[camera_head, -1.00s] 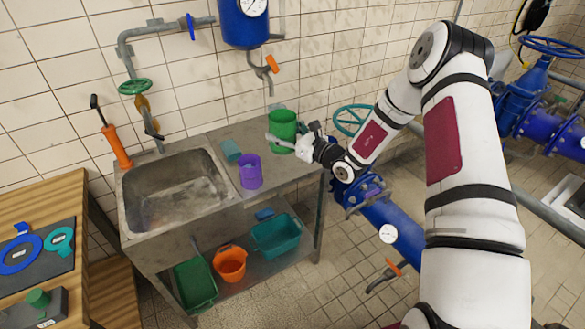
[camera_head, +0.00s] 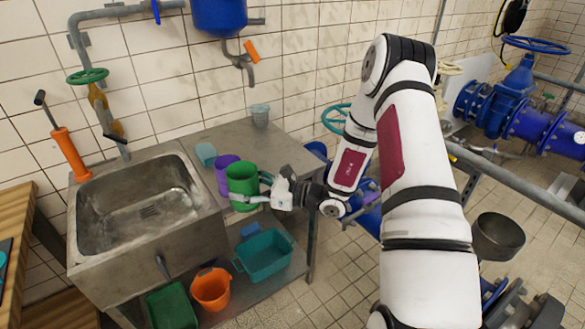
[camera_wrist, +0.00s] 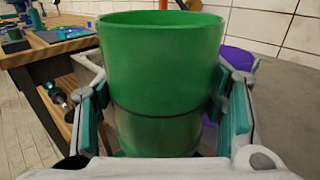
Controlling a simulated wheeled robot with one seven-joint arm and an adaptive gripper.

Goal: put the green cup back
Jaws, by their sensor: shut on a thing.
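The green cup (camera_head: 242,180) is upright between the fingers of my gripper (camera_head: 252,198), which is shut on it. In the wrist view the green cup (camera_wrist: 162,80) fills the middle, with a teal-padded finger pressed on each side. In the head view the cup is over the counter beside the sink, just in front of the purple cup (camera_head: 226,172), which it partly hides. I cannot tell whether the cup's base touches the counter.
The sink basin (camera_head: 145,205) is to the left. A teal tub (camera_head: 265,254) and an orange bucket (camera_head: 211,289) are on the shelf below. The counter's back right is clear.

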